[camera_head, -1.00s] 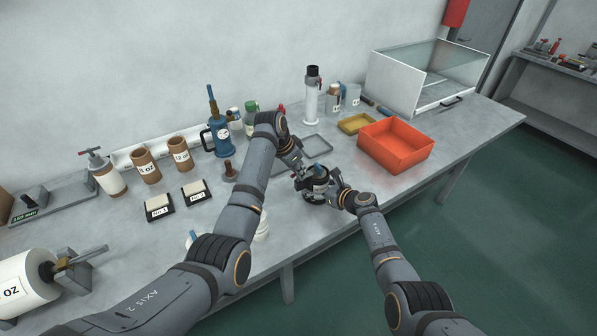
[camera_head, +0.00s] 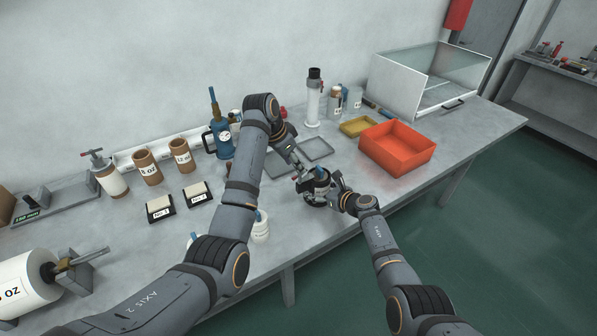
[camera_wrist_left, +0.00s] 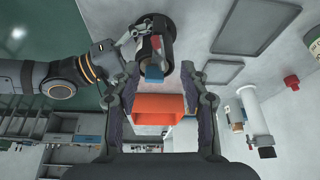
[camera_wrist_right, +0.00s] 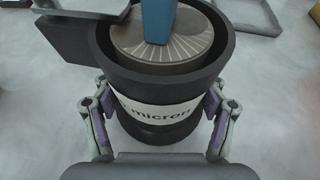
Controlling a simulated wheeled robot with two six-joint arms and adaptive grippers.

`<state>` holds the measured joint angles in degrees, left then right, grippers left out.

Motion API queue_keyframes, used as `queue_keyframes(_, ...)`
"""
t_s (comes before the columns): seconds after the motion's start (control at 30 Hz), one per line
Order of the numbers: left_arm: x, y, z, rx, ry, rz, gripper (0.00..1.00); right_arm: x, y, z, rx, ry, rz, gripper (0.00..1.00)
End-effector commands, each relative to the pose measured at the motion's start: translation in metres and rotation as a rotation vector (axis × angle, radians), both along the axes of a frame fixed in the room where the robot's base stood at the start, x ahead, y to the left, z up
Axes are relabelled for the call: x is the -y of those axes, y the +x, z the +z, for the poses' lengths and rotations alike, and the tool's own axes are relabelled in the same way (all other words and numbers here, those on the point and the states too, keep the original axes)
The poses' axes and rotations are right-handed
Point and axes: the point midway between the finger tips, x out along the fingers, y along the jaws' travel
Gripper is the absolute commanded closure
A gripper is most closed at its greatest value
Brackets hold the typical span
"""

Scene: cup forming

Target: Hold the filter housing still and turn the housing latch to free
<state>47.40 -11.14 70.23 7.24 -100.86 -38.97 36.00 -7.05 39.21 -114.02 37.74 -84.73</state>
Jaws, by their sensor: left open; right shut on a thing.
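The filter housing (camera_head: 316,197) stands upright on the bench as a dark round body with a pale label, read partly as "micron" on the housing in the right wrist view (camera_wrist_right: 160,115). The blue housing latch (camera_wrist_right: 157,20) rises from its ribbed top disc; it also shows in the left wrist view (camera_wrist_left: 154,73). My right gripper (camera_wrist_right: 158,108) is shut on the housing, one finger on each side of the label. My left gripper (camera_wrist_left: 160,78) is open, with the housing beyond its fingertips. In the head view my left gripper (camera_head: 302,172) is just left of the housing, apparently apart from the latch.
An orange bin (camera_head: 396,148) stands right of the housing, with a yellow tray (camera_head: 357,126) behind it. Flat grey trays (camera_head: 316,149) lie behind the housing. A tall white cylinder (camera_head: 313,100) stands further back.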

Motion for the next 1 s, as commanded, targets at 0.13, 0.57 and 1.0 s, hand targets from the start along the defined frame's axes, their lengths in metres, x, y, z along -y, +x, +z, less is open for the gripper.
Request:
queue_keyframes(0.13,-0.010,-0.008,0.031,0.003,0.000,0.000,0.55,0.000,0.000,-0.001,-0.002,-0.001,0.001,0.78)
queue_keyframes(0.57,-0.017,-0.015,0.054,-0.001,0.001,0.000,0.55,0.000,0.000,-0.001,-0.002,-0.001,0.001,0.78)
queue_keyframes(1.0,-0.013,-0.011,0.035,-0.008,-0.003,-0.057,0.65,0.000,0.000,-0.001,-0.002,-0.001,0.001,0.78)
